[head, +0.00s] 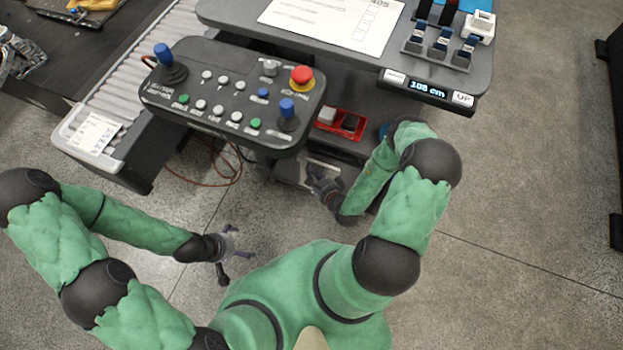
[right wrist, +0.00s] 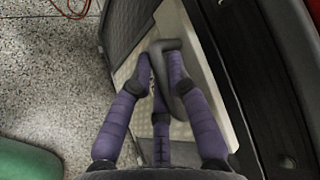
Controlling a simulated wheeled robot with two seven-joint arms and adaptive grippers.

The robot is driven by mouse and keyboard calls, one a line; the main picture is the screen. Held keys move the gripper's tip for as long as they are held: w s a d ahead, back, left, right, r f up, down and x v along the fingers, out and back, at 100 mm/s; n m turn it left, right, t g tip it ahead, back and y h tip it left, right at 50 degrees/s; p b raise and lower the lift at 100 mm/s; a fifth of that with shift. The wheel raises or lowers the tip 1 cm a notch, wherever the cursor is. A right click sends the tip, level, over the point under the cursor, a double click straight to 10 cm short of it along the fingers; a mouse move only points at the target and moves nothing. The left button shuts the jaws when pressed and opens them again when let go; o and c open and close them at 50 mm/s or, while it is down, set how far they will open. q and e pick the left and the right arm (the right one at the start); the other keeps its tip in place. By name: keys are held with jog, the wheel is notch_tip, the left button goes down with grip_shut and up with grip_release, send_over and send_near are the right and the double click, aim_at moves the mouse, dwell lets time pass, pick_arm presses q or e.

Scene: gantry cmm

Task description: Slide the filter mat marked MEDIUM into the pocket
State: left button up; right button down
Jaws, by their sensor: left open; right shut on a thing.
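No filter mat with a readable MEDIUM mark can be made out, and I cannot pick out the pocket. My right gripper (head: 324,181) is low under the control panel, beside a pale-edged opening or plate. In the right wrist view its purple fingers (right wrist: 160,68) are shut on a dark grey, bent, handle-like piece (right wrist: 183,84). A pale flat panel (right wrist: 207,112) lies behind that piece; whether they are joined is unclear. My left gripper (head: 232,244) is open and empty above the floor, left of my body.
The control panel (head: 232,92) with joysticks and a red button overhangs the right gripper. A red tray (head: 341,123) sits on the lower shelf. The desk (head: 235,14) carries a printed sheet (head: 333,22) and a height display (head: 427,88).

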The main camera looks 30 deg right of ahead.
aim_at(321, 167)
jog(key=shift+w+d+f+b, duration=0.15)
jog(key=shift+w+d+b, duration=0.45)
jog(key=shift+w+d, duration=1)
jog(key=shift+d, duration=0.3)
